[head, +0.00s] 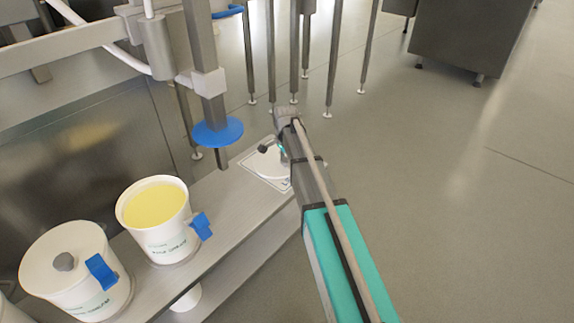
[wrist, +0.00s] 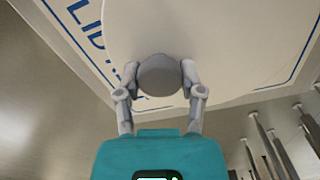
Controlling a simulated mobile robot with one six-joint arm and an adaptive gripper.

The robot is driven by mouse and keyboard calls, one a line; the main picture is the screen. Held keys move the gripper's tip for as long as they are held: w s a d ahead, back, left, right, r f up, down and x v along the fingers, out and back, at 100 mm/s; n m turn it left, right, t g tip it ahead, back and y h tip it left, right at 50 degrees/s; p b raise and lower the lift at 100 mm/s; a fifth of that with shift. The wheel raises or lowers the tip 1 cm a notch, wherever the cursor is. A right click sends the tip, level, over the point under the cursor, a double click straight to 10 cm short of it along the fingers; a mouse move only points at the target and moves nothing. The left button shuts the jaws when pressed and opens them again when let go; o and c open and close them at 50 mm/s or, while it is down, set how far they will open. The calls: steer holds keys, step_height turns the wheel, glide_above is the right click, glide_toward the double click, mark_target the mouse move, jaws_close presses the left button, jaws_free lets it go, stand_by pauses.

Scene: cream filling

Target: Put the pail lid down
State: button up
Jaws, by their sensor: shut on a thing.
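My gripper (wrist: 160,82) is shut on the grey knob (wrist: 159,74) of the white pail lid (wrist: 205,28). In the head view the lid (head: 266,164) is partly hidden behind my gripper, at the far end of the bench. It is over a white panel with a blue border (wrist: 262,92) and blue lettering, partly covered by the lid. I cannot tell whether the lid touches the panel. An open white pail (head: 165,239) with yellow cream (head: 153,204) and a blue clip stands nearer on the bench.
A second white pail (head: 85,290) with its lid on stands at the near left. A steel post with a blue disc (head: 217,132) rises between the open pail and the panel. The bench (head: 215,215) is bare beside the pails, with open floor to its right.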

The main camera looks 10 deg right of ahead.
steer(key=shift+f, duration=0.15)
steer(key=shift+f, duration=0.1)
steer(key=o, duration=1.2)
steer(key=shift+r, duration=0.2)
step_height(320, 180, up, 12)
steer(key=p, duration=1.2)
